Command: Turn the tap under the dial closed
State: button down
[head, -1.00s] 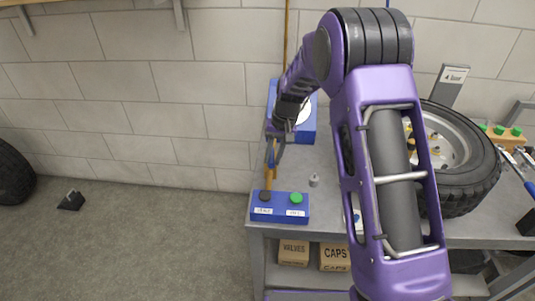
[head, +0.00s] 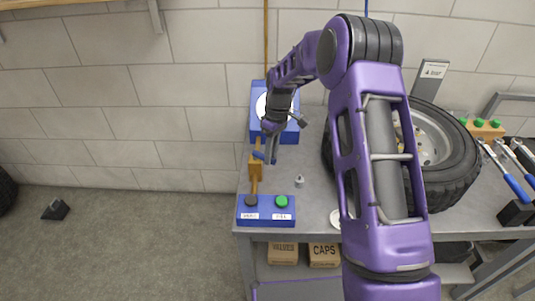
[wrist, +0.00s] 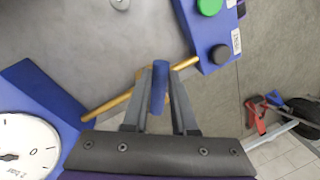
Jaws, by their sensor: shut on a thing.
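The tap is a blue lever (wrist: 160,82) on a brass pipe, seen between my fingers in the wrist view. The lever lies crosswise to the brass pipe (wrist: 109,107) there. My gripper (wrist: 160,95) is shut on the lever, one grey finger on each side. In the head view the brass tap body (head: 255,170) stands below the dial, with my gripper (head: 267,156) reaching down to its blue lever. The white dial (wrist: 22,148) on its blue panel is partly cut off in the wrist view; my wrist covers part of it in the head view.
A blue box (head: 266,212) with a black and a green button stands at the bench's front left corner. A small grey metal piece (head: 299,182) lies right of the tap. A tyred wheel (head: 455,170) fills the right. Cardboard boxes (head: 283,253) sit below.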

jog(key=shift+w+d+n+h+p, duration=0.25)
jog(key=shift+w+n, duration=0.25)
jog(key=shift+n, duration=0.55)
jog(key=shift+w+d+n+h+p, duration=0.15)
jog(key=shift+w+n+p, duration=0.3)
jog(key=shift+n, duration=0.65)
jog(key=shift+w+d+n+h+p, duration=0.1)
jog(key=shift+w+n+h+p, duration=0.1)
jog(key=shift+w+n, duration=0.65)
jog(key=shift+s, duration=0.2)
jog(key=c, duration=0.7)
grip_release()
jog(key=w+r+p, duration=0.2)
jog(key=w+r, duration=0.1)
jog(key=r, duration=1.4)
jog(key=shift+w, duration=0.15)
jog(key=shift+d, duration=0.1)
